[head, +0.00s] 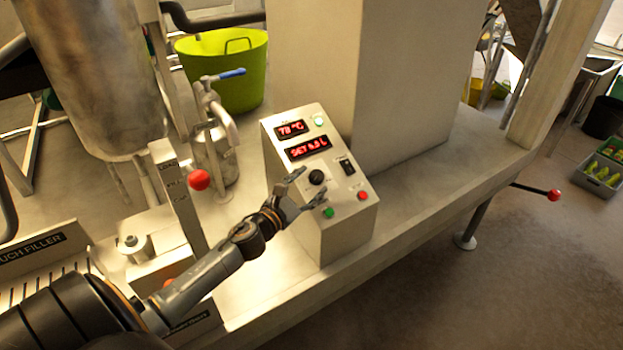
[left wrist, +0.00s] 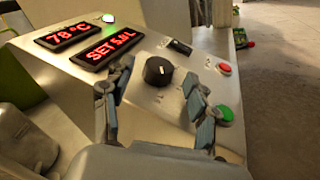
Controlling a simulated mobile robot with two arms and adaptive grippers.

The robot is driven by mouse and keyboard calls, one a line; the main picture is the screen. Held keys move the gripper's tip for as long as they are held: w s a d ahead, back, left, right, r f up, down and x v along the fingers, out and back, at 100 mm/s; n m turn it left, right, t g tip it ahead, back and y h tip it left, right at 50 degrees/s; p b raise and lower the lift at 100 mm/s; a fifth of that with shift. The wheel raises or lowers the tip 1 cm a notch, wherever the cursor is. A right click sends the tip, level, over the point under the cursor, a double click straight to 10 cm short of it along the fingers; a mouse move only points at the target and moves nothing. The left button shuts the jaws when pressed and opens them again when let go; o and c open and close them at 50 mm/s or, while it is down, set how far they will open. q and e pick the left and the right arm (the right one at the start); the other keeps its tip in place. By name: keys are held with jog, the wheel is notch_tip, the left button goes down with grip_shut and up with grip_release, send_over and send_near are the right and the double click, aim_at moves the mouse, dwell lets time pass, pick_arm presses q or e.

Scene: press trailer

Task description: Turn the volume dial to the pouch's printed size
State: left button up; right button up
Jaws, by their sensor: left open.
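The control box (head: 345,235) stands on the metal bench with a sloped panel. Its black volume dial (head: 316,177) also shows in the left wrist view (left wrist: 158,71), with a pale mark on its face. A red display reads "SET" and a litre figure (head: 309,148) that looks like 5.0 L in the left wrist view, though the digits are unclear. My left gripper (head: 308,188) is open, its fingers on either side of the dial in the left wrist view (left wrist: 160,105) and apart from it. The pouch and its printed size are not visible. My right gripper is not in view.
The panel also has a 78 °C display (head: 291,129), a black switch (head: 347,166), a green button (head: 328,212) and a red button (head: 362,195). A red-knobbed lever (head: 198,180) stands left. A lime tub (head: 228,65) is behind. A crate (head: 599,174) sits far right.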

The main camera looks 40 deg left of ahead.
pick_arm(q)
jog(key=shift+w, duration=0.6)
jog(key=c, duration=1.2)
jog(key=shift+d+f+n+y+b, duration=0.1)
jog(key=shift+f+n+y+b, duration=0.15)
jog(key=shift+n+y+b, duration=0.3)
jog(key=n+y+b, duration=0.2)
jog(key=y+b, duration=0.1)
jog(key=n+y+b, duration=0.1)
jog(key=b, duration=0.1)
jog(key=shift+w+d+f+t+y, duration=0.1)
jog(key=shift+d+f+t+y, duration=0.1)
jog(key=shift+d+t+y, duration=0.2)
jog(key=shift+d+r+n+g+y+b, duration=0.1)
jog(key=shift+n+g+y+b, duration=0.3)
jog(key=shift+n+y+b, duration=1.3)
